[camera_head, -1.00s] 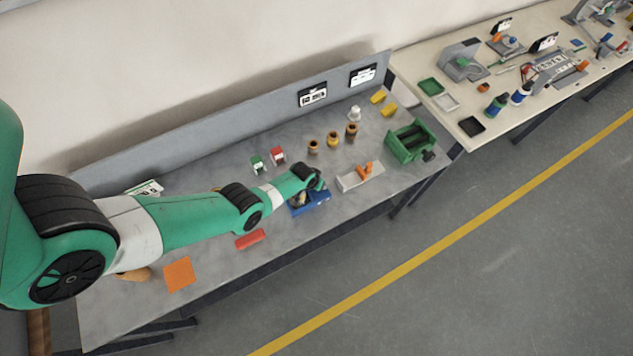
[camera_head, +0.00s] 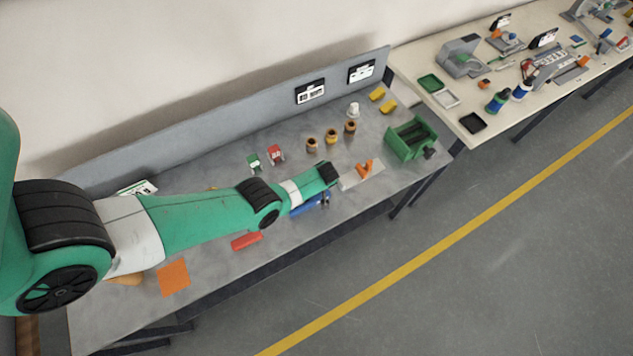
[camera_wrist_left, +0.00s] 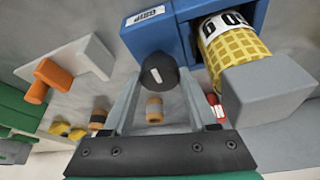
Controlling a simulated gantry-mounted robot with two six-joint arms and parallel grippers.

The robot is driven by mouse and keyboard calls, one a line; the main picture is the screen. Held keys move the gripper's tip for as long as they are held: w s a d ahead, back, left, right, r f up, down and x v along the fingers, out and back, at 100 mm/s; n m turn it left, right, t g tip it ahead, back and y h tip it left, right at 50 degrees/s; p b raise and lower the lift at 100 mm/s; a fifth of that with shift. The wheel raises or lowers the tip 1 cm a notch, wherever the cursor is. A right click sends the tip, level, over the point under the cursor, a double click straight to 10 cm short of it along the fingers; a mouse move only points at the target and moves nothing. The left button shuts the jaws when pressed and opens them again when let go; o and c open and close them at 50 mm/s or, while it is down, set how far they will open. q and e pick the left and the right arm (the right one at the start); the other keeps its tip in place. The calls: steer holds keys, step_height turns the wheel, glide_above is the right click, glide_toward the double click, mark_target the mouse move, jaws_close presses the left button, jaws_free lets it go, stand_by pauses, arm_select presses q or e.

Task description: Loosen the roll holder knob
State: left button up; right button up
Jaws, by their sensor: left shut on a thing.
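The blue roll holder (camera_head: 308,205) stands near the front edge of the grey workbench, partly covered by my left arm in the head view. In the left wrist view, the blue holder (camera_wrist_left: 150,38) carries a roll of yellow mesh (camera_wrist_left: 232,52). The black round knob (camera_wrist_left: 158,74), with a white mark on its face, sits at the holder's side. My left gripper (camera_wrist_left: 158,88) has its two fingers on either side of the knob, shut on it. In the head view, the left gripper (camera_head: 326,199) is small, at the holder's right end. My right gripper is not in view.
Brown and yellow spools (camera_head: 332,136) stand behind. A red block (camera_head: 246,241) and an orange sheet (camera_head: 173,278) lie to the left.

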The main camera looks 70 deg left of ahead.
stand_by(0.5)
arm_select(q)
steer(key=o, duration=1.4)
steer(key=p+v, duration=1.1)
steer(key=p, duration=0.1)
steer(key=shift+w+d+r+p, duration=0.1)
steer(key=shift+r+p, duration=0.2)
